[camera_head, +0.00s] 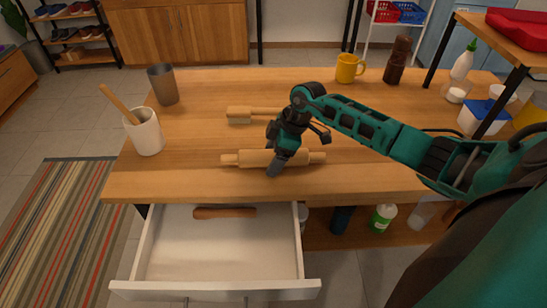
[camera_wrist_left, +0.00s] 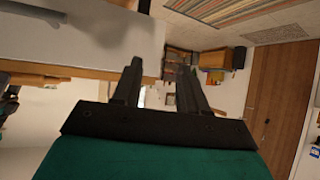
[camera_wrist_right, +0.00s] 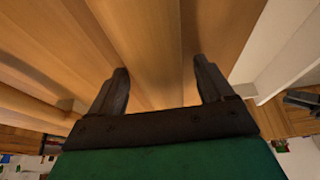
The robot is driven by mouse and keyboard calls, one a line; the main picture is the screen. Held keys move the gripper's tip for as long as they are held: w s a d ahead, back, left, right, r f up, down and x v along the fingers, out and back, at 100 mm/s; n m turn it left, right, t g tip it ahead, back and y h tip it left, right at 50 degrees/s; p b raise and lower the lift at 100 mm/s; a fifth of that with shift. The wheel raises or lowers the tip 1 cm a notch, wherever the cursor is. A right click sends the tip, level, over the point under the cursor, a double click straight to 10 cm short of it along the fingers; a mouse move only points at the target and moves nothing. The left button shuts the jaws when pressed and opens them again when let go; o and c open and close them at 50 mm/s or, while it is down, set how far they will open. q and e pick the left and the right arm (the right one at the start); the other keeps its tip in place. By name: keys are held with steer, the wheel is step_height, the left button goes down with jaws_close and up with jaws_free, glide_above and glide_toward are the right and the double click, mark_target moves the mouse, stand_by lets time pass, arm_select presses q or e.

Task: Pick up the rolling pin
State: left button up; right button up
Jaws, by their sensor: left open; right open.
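The light wooden rolling pin (camera_head: 250,158) lies crosswise near the front of the wooden table (camera_head: 190,185). My right gripper (camera_head: 288,152) is over its right half, pointing down. In the right wrist view the open fingers of my right gripper (camera_wrist_right: 162,82) stand on either side of the pin's body (camera_wrist_right: 145,45), with gaps visible, so it is not clamped. My left gripper (camera_wrist_left: 160,75) shows only in its own wrist view, open and empty, near the drawer's pale wall.
A wooden mallet-like tool (camera_head: 255,112) lies behind the pin. A white crock (camera_head: 147,133) and grey cup (camera_head: 163,84) stand left; a yellow mug (camera_head: 348,68) and brown grinder (camera_head: 397,60) stand behind. An open white drawer (camera_head: 215,262) juts out in front, holding a brown wooden piece (camera_head: 225,212).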

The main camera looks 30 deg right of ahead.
steer(key=shift+r, duration=0.1)
steer(key=c, duration=1.3)
